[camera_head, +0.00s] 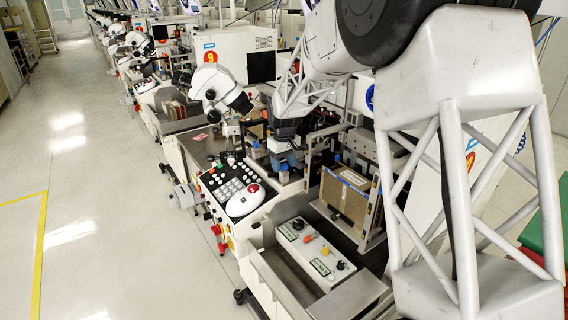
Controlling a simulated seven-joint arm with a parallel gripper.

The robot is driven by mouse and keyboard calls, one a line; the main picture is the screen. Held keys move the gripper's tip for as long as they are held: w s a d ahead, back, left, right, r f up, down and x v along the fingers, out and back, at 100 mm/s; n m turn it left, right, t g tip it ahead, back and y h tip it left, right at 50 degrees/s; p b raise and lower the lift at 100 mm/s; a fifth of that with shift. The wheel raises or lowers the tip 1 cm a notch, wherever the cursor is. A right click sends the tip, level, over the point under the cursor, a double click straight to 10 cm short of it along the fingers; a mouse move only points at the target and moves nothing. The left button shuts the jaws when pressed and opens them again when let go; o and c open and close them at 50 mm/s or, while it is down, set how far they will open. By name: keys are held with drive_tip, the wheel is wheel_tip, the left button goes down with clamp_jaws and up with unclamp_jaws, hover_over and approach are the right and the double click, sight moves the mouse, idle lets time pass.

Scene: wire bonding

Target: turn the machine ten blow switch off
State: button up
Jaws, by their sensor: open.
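The nearest bonding machine has a white switch box (311,262) low at the front, at the lower middle of the view. The box carries black knobs, one at its far end (298,223) and one at its near end (341,266), with orange parts (308,238) and small green labels between them. I cannot read which one is the blow switch or its setting. My gripper (285,130) is small and dark at the end of my arm, above the machine's work area, behind and well above the switch box. It is open, and its fingers are hard to make out.
A sloped control panel (228,184) with many buttons and a white mouse-like device (243,201) stands left of the box. A brown magazine (345,192) stands behind it. Machine nine (235,45) is farther back. The aisle floor (110,220) at left is clear.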

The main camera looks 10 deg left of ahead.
drive_tip(key=shift+c, duration=0.4)
drive_tip(key=c, duration=0.8)
drive_tip(key=shift+c, duration=0.2)
drive_tip(key=shift+m, duration=0.4)
drive_tip(key=m, duration=1.2)
drive_tip(key=shift+m, duration=0.3)
drive_tip(key=m, duration=0.4)
drive_tip(key=shift+m, duration=0.3)
